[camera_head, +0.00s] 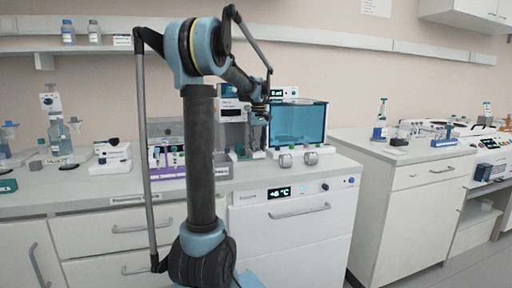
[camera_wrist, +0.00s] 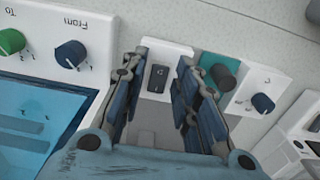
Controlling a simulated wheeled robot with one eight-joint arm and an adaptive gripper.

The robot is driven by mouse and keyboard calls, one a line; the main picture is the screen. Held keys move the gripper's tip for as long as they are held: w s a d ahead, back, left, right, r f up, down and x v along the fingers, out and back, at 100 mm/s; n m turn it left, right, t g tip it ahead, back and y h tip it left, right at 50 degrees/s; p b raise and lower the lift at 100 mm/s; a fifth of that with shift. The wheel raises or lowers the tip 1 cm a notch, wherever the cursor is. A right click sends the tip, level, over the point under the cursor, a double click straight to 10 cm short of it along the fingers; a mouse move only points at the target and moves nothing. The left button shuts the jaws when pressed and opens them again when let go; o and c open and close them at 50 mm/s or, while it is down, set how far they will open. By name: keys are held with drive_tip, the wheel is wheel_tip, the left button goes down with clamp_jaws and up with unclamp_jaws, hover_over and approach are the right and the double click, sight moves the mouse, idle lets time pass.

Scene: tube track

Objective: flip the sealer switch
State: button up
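In the wrist view, a dark rocker switch (camera_wrist: 158,78) sits on a white panel (camera_wrist: 172,53), between the fingers of my gripper (camera_wrist: 162,62). It looks like the sealer switch, though no sealer label is readable. The fingers are apart, one on each side of the switch, with nothing held between them. I cannot tell whether the fingertips touch the panel. In the head view, my gripper (camera_head: 260,114) hangs over the counter beside the teal tank, and the switch cannot be made out there.
In the wrist view, a blue knob (camera_wrist: 70,54) and a green knob (camera_wrist: 12,41) lie left of the fingers. A dark knob (camera_wrist: 222,76) and another blue knob (camera_wrist: 262,103) lie right. In the head view, the teal tank (camera_head: 300,122) stands close by; a tube rack (camera_head: 168,170) is left.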

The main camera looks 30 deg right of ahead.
clamp_jaws()
drive_tip(key=shift+w, duration=0.1)
drive_tip(key=shift+w+g, duration=0.15)
drive_tip(key=shift+g, duration=0.45)
drive_tip(key=o, duration=0.5)
unclamp_jaws()
drive_tip(key=shift+r, duration=0.1)
wheel_tip(320, 180, up, 12)
drive_tip(key=w, duration=0.1)
drive_tip(key=shift+w+d, duration=0.15)
drive_tip(key=shift+w, duration=0.05)
